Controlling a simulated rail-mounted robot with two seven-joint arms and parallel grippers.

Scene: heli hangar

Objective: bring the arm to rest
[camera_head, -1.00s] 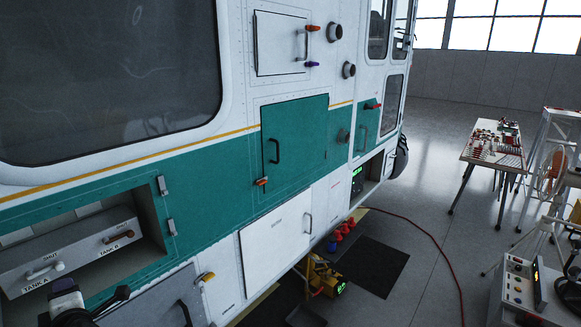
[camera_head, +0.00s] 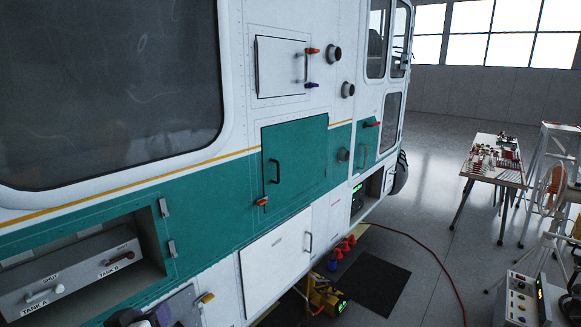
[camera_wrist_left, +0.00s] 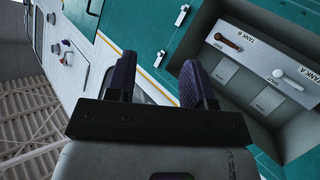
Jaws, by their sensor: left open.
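My left gripper (camera_head: 140,318) shows only in part at the bottom edge of the head view, in front of the vehicle's lower side. In the left wrist view its two dark fingers (camera_wrist_left: 157,76) stand apart with nothing between them. The recessed tank panel (camera_head: 70,268) with its TANK A and TANK B handles is to the left of the gripper in the head view. The panel also shows at the right of the wrist view (camera_wrist_left: 255,65), clear of the fingers. My right gripper is in neither view.
The white and green vehicle side fills the left, with a closed green door (camera_head: 296,160) and a white lower door (camera_head: 277,262). A table with small parts (camera_head: 510,178) stands at the right. A red hose (camera_head: 430,252) crosses the open floor.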

